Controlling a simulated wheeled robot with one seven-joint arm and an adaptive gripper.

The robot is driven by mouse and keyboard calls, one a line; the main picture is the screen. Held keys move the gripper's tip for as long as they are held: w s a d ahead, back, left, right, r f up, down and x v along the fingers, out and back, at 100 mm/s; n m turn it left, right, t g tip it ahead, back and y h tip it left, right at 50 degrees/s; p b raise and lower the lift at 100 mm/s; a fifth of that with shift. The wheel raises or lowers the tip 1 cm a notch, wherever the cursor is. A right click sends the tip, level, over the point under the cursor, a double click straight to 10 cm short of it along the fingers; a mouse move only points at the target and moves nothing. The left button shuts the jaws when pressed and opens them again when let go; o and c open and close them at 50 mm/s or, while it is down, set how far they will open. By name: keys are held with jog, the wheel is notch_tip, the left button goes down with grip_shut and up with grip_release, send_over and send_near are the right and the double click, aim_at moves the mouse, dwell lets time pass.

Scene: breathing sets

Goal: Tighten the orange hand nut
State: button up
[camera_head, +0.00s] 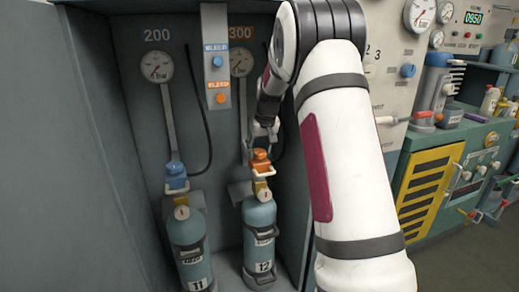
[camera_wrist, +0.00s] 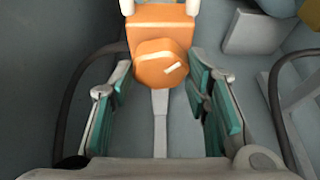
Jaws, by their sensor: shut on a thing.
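The orange hand nut (camera_wrist: 161,66) is a six-sided knob with a pale mark, on the front of an orange block (camera_wrist: 160,22). In the head view the nut (camera_head: 260,154) sits above the teal cylinder marked 12 (camera_head: 260,215). My gripper (camera_wrist: 160,75) has its green-padded fingers on either side of the nut, shut on it at the tips. In the head view my gripper (camera_head: 264,130) comes down from above, partly hidden by my arm. The nut's far side is hidden.
A cylinder marked 11 (camera_head: 188,240) with a blue block (camera_head: 176,178) stands to the left. Gauges marked 200 (camera_head: 156,66) and 300 (camera_head: 241,62) hang above. A bleed panel (camera_head: 216,70) with blue and orange knobs is between them. Cabinet walls enclose the space.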

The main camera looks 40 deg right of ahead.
jog(key=shift+n, duration=0.3)
jog(key=n+p, duration=0.1)
jog(key=n+y+p, duration=0.1)
jog(key=n, duration=0.1)
jog(key=shift+d+n+y, duration=0.2)
jog(key=shift+n+y, duration=0.1)
jog(key=n+p, duration=0.1)
jog(key=n, duration=0.1)
jog(key=n+y+p, duration=0.1)
jog(key=n+p, duration=0.1)
jog(key=shift+n+y, duration=0.3)
jog(key=o, duration=1.2)
jog(key=shift+r, duration=0.1)
